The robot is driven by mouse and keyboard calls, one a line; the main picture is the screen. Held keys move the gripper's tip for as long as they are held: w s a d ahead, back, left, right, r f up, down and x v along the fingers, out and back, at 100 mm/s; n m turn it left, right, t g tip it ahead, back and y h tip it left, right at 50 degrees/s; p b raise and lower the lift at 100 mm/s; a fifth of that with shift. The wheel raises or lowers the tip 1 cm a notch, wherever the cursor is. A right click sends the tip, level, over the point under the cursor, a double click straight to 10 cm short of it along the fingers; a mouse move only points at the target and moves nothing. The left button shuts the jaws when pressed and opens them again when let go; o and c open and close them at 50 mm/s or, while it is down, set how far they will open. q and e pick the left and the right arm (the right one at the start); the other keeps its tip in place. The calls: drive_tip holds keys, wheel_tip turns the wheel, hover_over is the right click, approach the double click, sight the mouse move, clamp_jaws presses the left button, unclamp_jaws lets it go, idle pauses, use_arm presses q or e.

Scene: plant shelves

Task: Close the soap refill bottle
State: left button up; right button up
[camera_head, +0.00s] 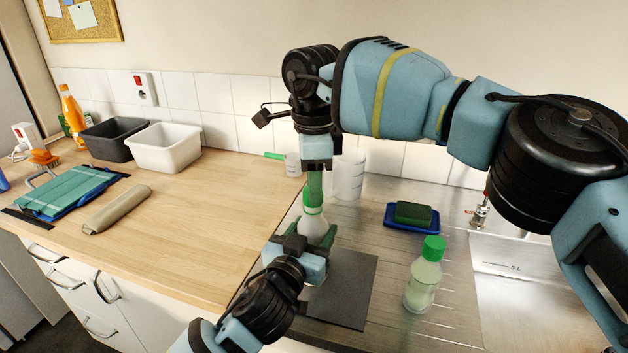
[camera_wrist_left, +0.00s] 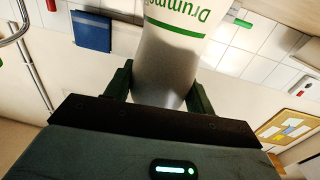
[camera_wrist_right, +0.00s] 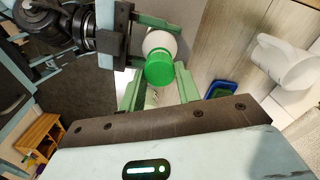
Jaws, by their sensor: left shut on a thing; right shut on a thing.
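The white soap refill bottle (camera_head: 315,228) with green lettering is held above the steel worktop. My left gripper (camera_wrist_left: 160,92) is shut around its body, one finger on each side; it is also the lower gripper in the head view (camera_head: 313,245). A green screw cap (camera_wrist_right: 160,70) is at the bottle's top. My right gripper (camera_head: 314,187) comes from above and is shut on the cap, its fingers either side in the right wrist view (camera_wrist_right: 158,92). The fingers partly hide the cap, so I cannot tell how tightly it sits.
A second bottle (camera_head: 424,282) with a green cap stands at the right. A green sponge (camera_head: 413,212) lies on a blue tray (camera_head: 400,228). A dark mat (camera_head: 345,293) lies below the grippers.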

drive_tip(key=shift+f, duration=0.4)
